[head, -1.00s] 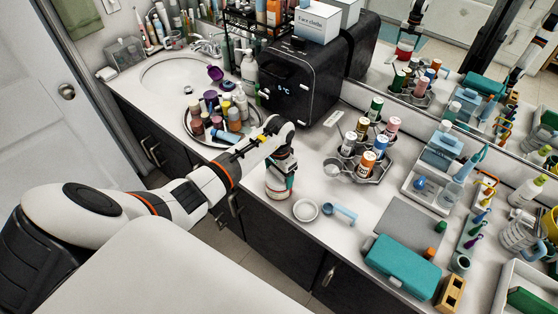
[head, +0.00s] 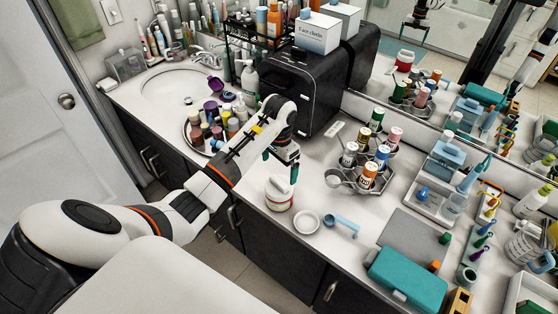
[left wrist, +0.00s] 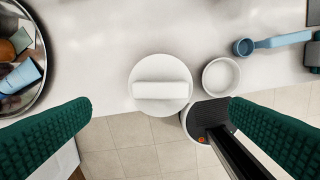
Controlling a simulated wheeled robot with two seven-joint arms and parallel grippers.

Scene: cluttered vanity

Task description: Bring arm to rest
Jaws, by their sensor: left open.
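My left arm reaches in from the left over the counter, bent at the elbow. Its gripper (head: 282,165) hangs open and empty above a white jar (head: 279,196) with a reddish band, apart from it. In the left wrist view the two green finger pads stand wide apart, and the jar's round white lid (left wrist: 160,98) with its bar handle lies below, between them. My right gripper does not show directly.
A small white dish (head: 307,222) and a blue scoop (head: 341,224) lie right of the jar. A round tray (left wrist: 39,60) of bottles stands left. A black appliance (head: 300,88) is behind the gripper. A bottle rack (head: 366,160) and teal case (head: 407,279) stand right.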

